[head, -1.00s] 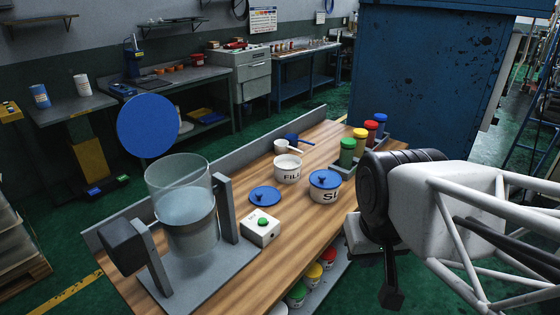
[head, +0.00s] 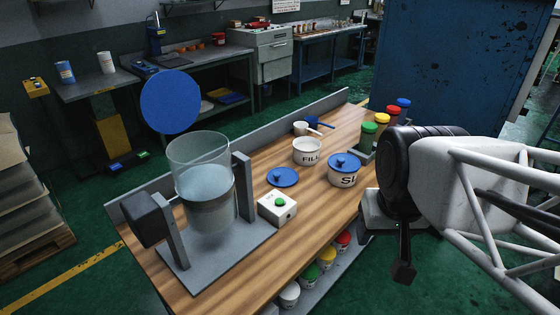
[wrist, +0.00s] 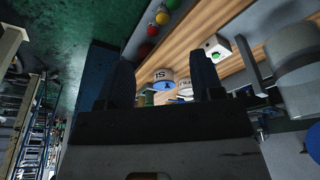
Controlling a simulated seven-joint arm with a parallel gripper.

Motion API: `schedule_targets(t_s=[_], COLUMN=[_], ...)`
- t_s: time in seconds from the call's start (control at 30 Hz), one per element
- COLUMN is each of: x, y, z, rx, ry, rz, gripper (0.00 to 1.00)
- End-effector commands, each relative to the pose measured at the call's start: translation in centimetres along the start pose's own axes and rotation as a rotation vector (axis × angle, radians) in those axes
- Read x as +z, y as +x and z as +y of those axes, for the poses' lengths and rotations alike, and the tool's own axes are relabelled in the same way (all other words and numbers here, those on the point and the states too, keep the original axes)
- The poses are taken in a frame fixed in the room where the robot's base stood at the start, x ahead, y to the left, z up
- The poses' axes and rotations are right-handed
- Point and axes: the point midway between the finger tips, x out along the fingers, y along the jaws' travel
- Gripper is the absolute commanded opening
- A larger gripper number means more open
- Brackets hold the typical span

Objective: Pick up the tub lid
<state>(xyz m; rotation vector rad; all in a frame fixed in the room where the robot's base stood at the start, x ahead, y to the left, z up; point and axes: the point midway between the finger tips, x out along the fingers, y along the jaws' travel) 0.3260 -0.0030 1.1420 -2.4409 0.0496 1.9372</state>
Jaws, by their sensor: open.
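A blue lid with a knob (head: 283,176) lies flat on the wooden bench, beside the open white tub marked FILL (head: 307,152). A second white tub (head: 343,177), its lettering only partly legible, wears a blue knobbed lid (head: 344,161). My gripper (head: 403,272) hangs off the bench's front right side, apart from both lids. In the wrist view my gripper (wrist: 163,78) has its two dark fingers wide apart with nothing held between them. The lettered tub (wrist: 164,75) shows upside down in the distance between them.
A clear cylinder machine (head: 204,185) with a raised blue disc (head: 170,101) stands at the bench's left. A white box with a green button (head: 277,207) sits in front of the loose lid. Coloured jars (head: 368,135) stand at the far right.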

Motion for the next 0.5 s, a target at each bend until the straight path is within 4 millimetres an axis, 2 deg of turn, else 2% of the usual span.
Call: schedule_targets(t_s=[0.17,0.5], x=[-2.8,-10.6], y=[0.1,1.0], z=[-0.5,-1.9], rx=[-0.002,-0.003], ry=[0.043,0.179], rz=[-0.014,-0.047], gripper=[0.61,0.61])
